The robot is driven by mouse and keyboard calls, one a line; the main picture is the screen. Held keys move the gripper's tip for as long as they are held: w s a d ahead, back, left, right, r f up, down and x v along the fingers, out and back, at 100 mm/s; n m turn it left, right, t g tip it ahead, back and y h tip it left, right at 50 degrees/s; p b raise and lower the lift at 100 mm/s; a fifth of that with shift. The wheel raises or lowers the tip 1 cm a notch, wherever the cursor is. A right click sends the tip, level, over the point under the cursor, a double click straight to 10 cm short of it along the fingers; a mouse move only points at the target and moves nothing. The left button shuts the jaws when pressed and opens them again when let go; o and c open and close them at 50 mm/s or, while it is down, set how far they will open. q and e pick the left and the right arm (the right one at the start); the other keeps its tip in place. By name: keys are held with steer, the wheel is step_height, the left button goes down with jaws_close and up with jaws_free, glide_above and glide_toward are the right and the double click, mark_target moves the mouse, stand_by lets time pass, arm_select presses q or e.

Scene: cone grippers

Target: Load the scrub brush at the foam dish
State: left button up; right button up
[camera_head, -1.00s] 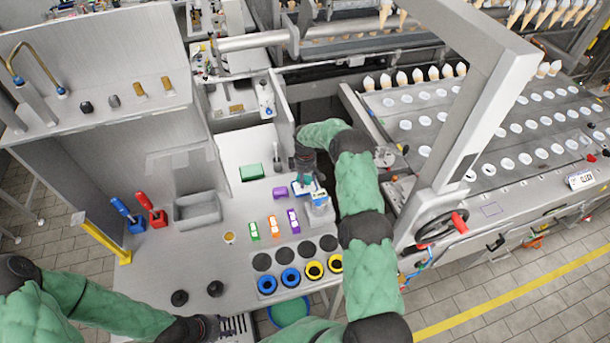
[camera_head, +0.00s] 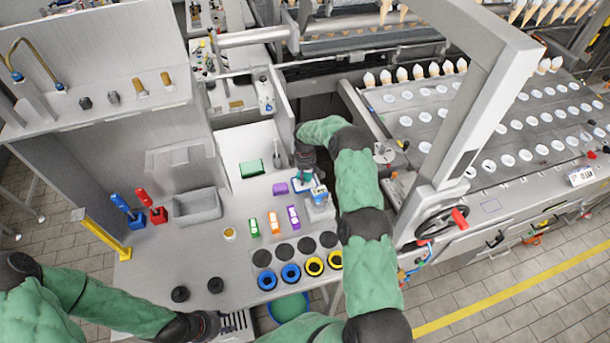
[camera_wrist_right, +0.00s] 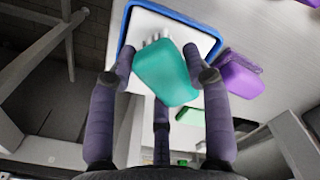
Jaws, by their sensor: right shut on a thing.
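My right gripper (camera_wrist_right: 160,75) is shut on the teal scrub brush (camera_wrist_right: 167,75). White bristles show at the brush's far end, over the white, blue-rimmed foam dish (camera_wrist_right: 205,42). I cannot tell whether the bristles touch the foam. In the head view my right gripper (camera_head: 304,172) reaches down at the dish (camera_head: 296,190), beside a white and blue dispenser (camera_head: 319,194); the brush is mostly hidden there. My left gripper (camera_head: 207,325) hangs low at the front edge near a slotted grate, and its fingers cannot be made out.
A purple block (camera_head: 280,188) lies just left of the dish. Green, orange and purple items (camera_head: 274,222) and several dark, blue and yellow rings (camera_head: 290,272) fill the counter in front. A grey basin (camera_head: 197,206) stands left. A panel (camera_head: 281,100) rises behind.

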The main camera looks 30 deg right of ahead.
mark_target(305, 173)
steer(key=shift+f+b, duration=0.4)
steer(key=shift+b, duration=0.05)
stand_by(0.4)
steer(key=shift+s+f+b, duration=0.1)
steer(key=shift+f+b, duration=0.05)
steer(key=shift+b, duration=0.3)
stand_by(2.1)
steer(key=shift+r, duration=0.8)
steer(key=shift+r+p, duration=1)
steer(key=shift+r, duration=1.8)
steer(key=shift+r, duration=0.1)
